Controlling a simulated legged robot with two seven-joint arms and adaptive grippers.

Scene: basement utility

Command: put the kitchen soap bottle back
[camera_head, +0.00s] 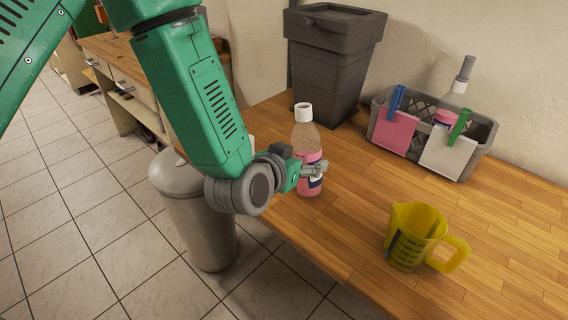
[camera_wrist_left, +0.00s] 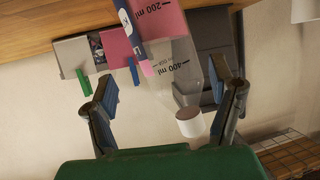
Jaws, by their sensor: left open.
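The soap bottle (camera_head: 305,138), clear with a white cap, pink liquid and a dark label, stands upright on the wooden counter near its front edge. My left gripper (camera_head: 316,172) is at the lower part of the bottle, covering some of its left side. In the left wrist view, which is upside down, the bottle (camera_wrist_left: 172,62) shows between the spread fingers of my left gripper (camera_wrist_left: 160,88), with its white cap low in the picture. The gripper is open; I cannot tell whether a finger touches the bottle. My right gripper is out of view.
A grey basket (camera_head: 483,137) with clipped pink and white cloths and another pink bottle (camera_head: 445,118) stands at the back right. A dark bin (camera_head: 330,70) stands behind the bottle. A yellow measuring jug (camera_head: 413,236) is front right. A metal trash can (camera_head: 203,225) stands beside the counter.

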